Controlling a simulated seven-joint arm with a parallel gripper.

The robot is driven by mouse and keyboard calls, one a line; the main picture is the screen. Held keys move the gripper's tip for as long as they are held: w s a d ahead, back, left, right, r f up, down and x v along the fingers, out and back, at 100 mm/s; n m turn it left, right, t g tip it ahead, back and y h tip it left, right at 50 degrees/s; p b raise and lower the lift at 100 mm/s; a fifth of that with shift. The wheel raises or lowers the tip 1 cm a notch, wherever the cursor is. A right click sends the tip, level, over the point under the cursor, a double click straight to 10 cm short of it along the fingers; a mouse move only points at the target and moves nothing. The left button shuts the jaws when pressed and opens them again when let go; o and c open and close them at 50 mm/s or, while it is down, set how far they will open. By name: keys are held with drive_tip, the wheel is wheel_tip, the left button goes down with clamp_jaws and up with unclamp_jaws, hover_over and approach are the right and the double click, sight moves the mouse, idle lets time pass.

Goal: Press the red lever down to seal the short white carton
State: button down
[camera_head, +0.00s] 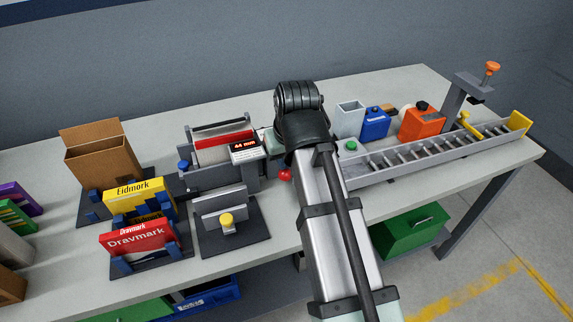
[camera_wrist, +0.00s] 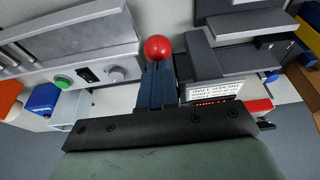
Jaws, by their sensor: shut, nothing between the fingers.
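The red ball knob of the lever (camera_head: 285,174) shows in the head view just left of my arm, at the front of the bench machine. In the wrist view the red knob (camera_wrist: 157,47) stands just beyond the tips of my gripper (camera_wrist: 157,68). My gripper's dark blue fingers are together with nothing between them; I cannot tell whether they touch the knob. In the head view my arm hides the gripper and most of the lever. A pale, open-topped box (camera_head: 349,118) stands right of my wrist; I cannot tell whether it is the short white carton.
A roller conveyor (camera_head: 420,155) with a green button (camera_head: 351,146) runs right. Blue (camera_head: 375,122) and orange (camera_head: 421,124) containers stand behind it. Holders with yellow (camera_head: 134,195) and red (camera_head: 136,237) boxes stand left.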

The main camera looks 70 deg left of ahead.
wheel_tip(320, 180, up, 11)
drive_tip(key=shift+f, duration=0.2)
idle(1.1)
idle(0.5)
